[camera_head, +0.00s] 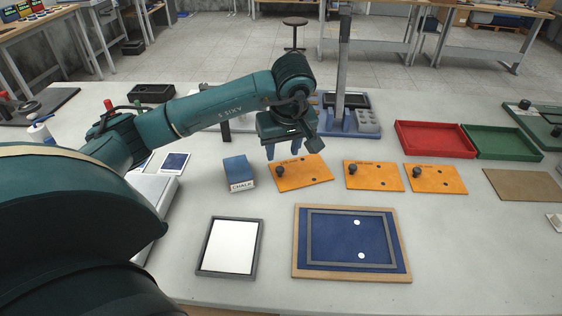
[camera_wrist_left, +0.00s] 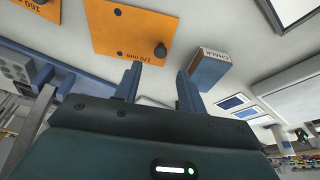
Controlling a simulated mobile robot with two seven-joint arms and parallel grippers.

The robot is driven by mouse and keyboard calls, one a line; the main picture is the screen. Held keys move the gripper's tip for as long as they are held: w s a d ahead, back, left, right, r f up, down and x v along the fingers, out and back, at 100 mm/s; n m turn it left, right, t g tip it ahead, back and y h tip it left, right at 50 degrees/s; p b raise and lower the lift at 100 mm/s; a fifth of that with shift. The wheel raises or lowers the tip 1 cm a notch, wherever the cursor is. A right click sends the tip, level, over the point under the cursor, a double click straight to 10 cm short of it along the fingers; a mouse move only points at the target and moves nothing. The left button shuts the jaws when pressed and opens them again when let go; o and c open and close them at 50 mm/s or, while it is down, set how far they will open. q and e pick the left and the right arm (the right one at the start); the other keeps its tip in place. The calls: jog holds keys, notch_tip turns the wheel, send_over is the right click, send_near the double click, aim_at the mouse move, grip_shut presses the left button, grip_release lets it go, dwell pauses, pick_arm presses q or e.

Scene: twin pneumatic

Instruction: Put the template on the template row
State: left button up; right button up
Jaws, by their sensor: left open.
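Three orange templates with black knobs lie flat in a line across the table: a left one (camera_head: 305,174), a middle one (camera_head: 379,179) and a right one (camera_head: 441,181). The left one is the largest and lies a little apart from the middle one. My left gripper (camera_head: 283,150) is open and empty above and just behind the left template, pointing down. My right gripper is not in view.
A blue chalk box (camera_head: 238,170) stands left of the left template. In front lie a white framed panel (camera_head: 258,250) and a blue board with a wooden rim (camera_head: 405,272). Red (camera_head: 400,138) and green (camera_head: 540,156) trays stand at right. A post on a blue base (camera_head: 369,133) stands behind.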

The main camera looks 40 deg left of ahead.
pick_arm(q)
jog(key=v, duration=0.5)
jog(key=shift+r, duration=0.3)
